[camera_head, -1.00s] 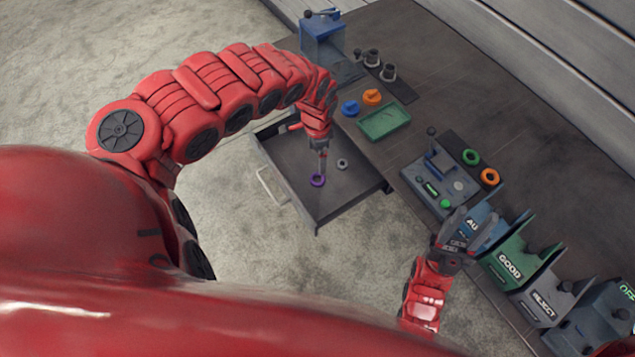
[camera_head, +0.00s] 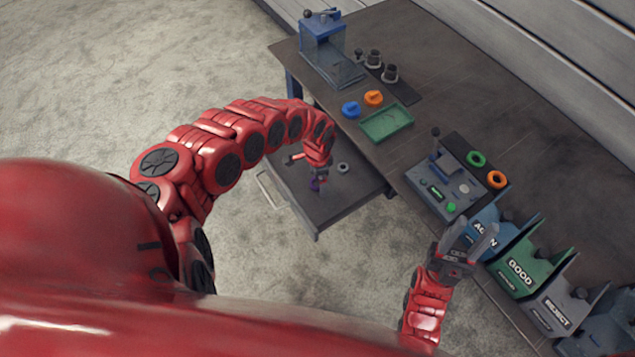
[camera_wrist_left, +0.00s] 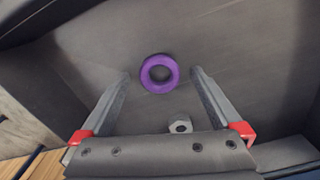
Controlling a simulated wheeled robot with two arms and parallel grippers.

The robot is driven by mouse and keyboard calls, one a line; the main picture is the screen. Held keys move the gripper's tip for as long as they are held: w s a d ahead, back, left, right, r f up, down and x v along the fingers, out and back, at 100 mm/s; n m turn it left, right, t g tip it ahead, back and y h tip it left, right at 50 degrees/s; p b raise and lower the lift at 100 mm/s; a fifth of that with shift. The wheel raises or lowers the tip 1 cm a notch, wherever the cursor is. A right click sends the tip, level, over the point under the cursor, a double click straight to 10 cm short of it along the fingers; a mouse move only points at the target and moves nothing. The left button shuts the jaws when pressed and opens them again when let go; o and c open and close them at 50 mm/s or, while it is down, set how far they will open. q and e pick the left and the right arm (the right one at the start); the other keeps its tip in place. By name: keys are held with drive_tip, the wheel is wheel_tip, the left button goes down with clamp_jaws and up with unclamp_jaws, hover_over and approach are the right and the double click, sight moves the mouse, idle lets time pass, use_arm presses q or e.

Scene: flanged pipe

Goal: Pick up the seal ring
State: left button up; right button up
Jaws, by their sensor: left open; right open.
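The seal ring, a purple ring (camera_wrist_left: 159,86), lies flat on the floor of the open drawer (camera_head: 345,195). In the head view the purple ring (camera_head: 315,184) is partly hidden by my left gripper (camera_head: 318,180). In the left wrist view my left gripper (camera_wrist_left: 158,80) is open and empty, with one finger on each side of the ring; I cannot tell how high above it the tips are. My right gripper (camera_head: 470,238) is open and empty, near the blue bin at the table's front edge.
A grey nut (camera_wrist_left: 180,123) lies in the drawer close to the ring. Drawer walls surround both. On the table (camera_head: 480,80) are a green tray (camera_head: 387,123), blue and orange parts, a test fixture (camera_head: 440,185) and several bins, including a green one (camera_head: 525,265).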

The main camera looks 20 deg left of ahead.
sight(317, 182)
use_arm(q)
drive_tip(key=shift+c, duration=0.3)
drive_tip(key=c, duration=1.4)
drive_tip(key=shift+o, duration=0.2)
drive_tip(key=shift+w+r, duration=0.1)
drive_tip(key=shift+r, duration=0.5)
wheel_tip(317, 182, up, 12)
drive_tip(key=p, duration=0.4)
drive_tip(key=shift+f+p, duration=0.25)
drive_tip(key=shift+p, duration=0.05)
